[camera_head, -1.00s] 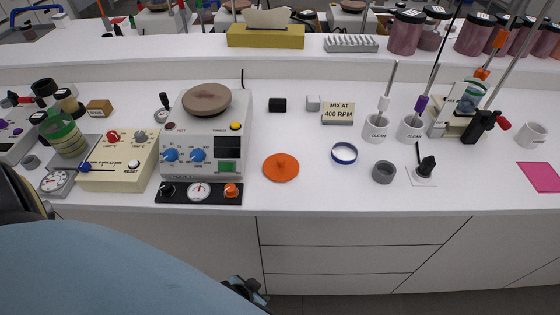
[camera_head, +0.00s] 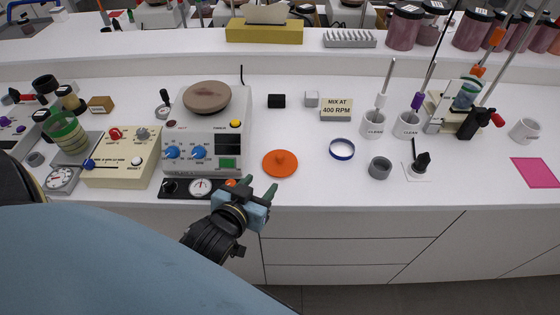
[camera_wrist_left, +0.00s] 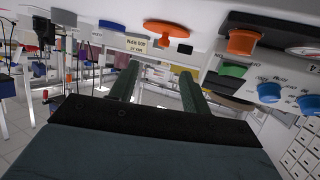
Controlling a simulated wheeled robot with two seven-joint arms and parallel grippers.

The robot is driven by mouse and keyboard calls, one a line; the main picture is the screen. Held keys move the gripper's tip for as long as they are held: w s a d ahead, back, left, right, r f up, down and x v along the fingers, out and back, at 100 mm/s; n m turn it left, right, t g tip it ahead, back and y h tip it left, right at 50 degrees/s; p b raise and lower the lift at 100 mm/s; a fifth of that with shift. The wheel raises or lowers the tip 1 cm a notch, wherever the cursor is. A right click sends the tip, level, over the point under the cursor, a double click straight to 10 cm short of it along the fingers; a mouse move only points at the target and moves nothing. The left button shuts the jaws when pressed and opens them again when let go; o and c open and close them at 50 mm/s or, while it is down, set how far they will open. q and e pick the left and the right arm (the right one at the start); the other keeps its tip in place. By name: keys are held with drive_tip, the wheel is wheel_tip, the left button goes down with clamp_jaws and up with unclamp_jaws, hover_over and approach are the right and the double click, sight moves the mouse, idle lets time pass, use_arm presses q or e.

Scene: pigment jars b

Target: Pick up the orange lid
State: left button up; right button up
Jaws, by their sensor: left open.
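The orange lid (camera_head: 280,163) is a flat disc with a small knob on top. It lies on the white counter, right of the hotplate stirrer. My left gripper (camera_head: 258,190) is open and empty at the counter's front edge, just below and left of the lid in the head view, not touching it. In the left wrist view the lid (camera_wrist_left: 167,28) shows at the top, beyond the two green fingers (camera_wrist_left: 158,82), which stand apart. My right gripper is not in view.
The hotplate stirrer (camera_head: 208,125) and a black gauge panel (camera_head: 176,189) stand close left of the lid. The counter between lid and blue ring is clear.

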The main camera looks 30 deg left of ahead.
use_arm(q)
approach(278, 160)
drive_tip(key=w, duration=0.3)
drive_tip(key=shift+w+d+f, duration=0.1)
drive_tip(key=shift+w+f, duration=0.05)
drive_tip(key=shift+f, duration=0.15)
drive_tip(key=shift+a+x, duration=0.15)
drive_tip(key=shift+x, duration=1.25)
drive_tip(key=shift+a+x, duration=0.2)
drive_tip(key=shift+x, duration=1.2)
drive_tip(key=shift+f, duration=0.2)
drive_tip(key=shift+c, duration=0.3)
clamp_jaws()
